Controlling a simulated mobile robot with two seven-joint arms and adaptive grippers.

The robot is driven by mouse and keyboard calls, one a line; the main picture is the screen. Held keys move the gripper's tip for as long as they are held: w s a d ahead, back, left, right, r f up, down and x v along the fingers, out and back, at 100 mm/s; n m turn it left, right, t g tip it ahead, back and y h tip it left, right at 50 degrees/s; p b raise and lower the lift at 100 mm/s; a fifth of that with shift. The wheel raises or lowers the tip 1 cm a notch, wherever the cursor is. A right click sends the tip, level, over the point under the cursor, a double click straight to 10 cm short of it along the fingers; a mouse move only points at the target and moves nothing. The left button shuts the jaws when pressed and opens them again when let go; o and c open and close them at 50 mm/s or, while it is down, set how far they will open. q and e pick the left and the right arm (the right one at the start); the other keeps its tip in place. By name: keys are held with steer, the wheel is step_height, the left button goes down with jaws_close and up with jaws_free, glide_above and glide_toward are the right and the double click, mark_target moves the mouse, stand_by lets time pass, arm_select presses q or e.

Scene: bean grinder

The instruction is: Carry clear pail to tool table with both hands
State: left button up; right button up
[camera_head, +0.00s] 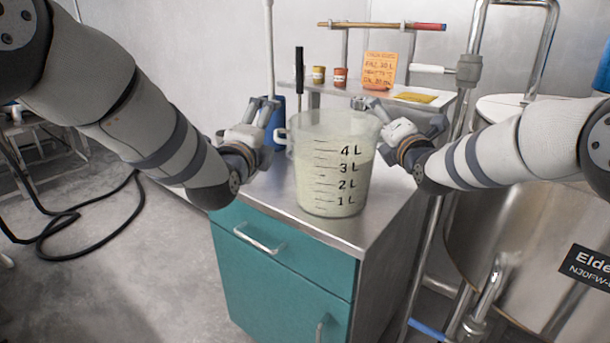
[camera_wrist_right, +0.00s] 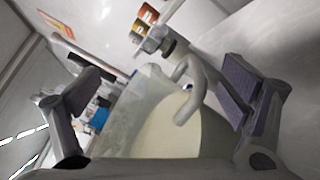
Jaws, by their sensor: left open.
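The clear pail (camera_head: 322,190) with 1 L to 4 L marks holds a pale content. It appears upright on the steel top (camera_head: 272,190) of a teal cabinet. My left gripper (camera_head: 266,110) is open just left of the pail's rim, near its left handle (camera_head: 280,137). My right gripper (camera_head: 378,106) is at the right side of the rim. In the right wrist view, the right gripper's (camera_wrist_right: 160,95) two fingers are wide apart. The pail (camera_wrist_right: 165,135) and a pale handle (camera_wrist_right: 192,102) show between them, with no finger clearly touching the handle.
Behind the pail, a raised shelf holds two small jars (camera_head: 340,77), an orange note card (camera_head: 379,70) and a yellow pad (camera_head: 415,97). A large steel vessel (camera_head: 500,230) with pipes stands at the right. A black hose (camera_head: 75,212) lies on the otherwise open floor at the left.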

steer(key=shift+d+r, duration=0.1)
steer(key=shift+d, duration=0.1)
steer(key=v, duration=1.2)
